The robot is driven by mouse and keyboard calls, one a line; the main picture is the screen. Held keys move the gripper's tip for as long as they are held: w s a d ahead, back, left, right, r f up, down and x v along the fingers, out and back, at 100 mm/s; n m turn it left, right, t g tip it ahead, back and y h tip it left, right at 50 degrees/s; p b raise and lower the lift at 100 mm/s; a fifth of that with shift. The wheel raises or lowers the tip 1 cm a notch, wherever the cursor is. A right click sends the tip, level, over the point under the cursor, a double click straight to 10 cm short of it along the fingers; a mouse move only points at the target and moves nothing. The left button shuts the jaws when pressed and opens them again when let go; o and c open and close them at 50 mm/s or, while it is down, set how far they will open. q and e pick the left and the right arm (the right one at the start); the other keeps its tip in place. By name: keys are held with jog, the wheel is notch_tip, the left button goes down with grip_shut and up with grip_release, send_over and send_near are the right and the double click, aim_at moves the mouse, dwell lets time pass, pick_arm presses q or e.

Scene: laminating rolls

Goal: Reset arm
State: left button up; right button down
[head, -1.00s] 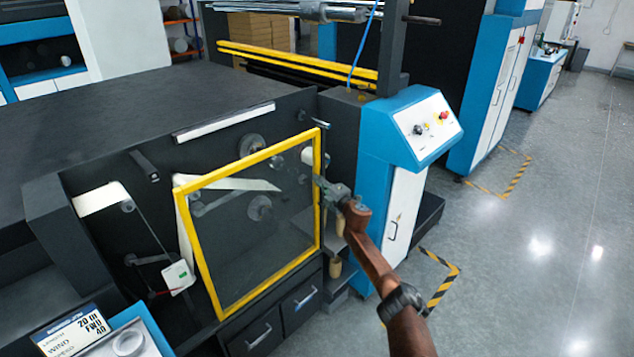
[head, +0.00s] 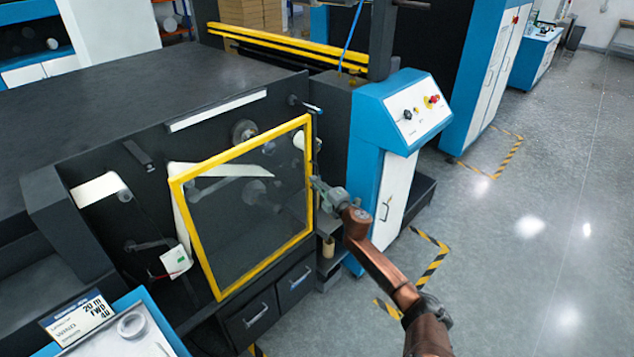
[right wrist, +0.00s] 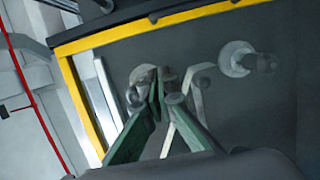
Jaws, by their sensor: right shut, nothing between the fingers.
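My right gripper (head: 316,186) is at the right edge of the yellow-framed clear door (head: 217,288) on the dark laminating machine. Its arm comes in from the lower right. In the right wrist view, the gripper's green fingers (right wrist: 161,100) come together with nothing between them. The yellow frame (right wrist: 75,92) and the rollers behind the clear panel show beyond the fingers there. I cannot tell whether the fingertips touch the door. My left gripper is in neither view.
A blue control cabinet (head: 368,140) with buttons stands right of the door. Drawers (head: 262,314) are below it. The grey floor (head: 540,260) at right is open.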

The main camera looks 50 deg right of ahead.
jog(key=shift+s+a, duration=0.1)
jog(key=shift+s, duration=0.2)
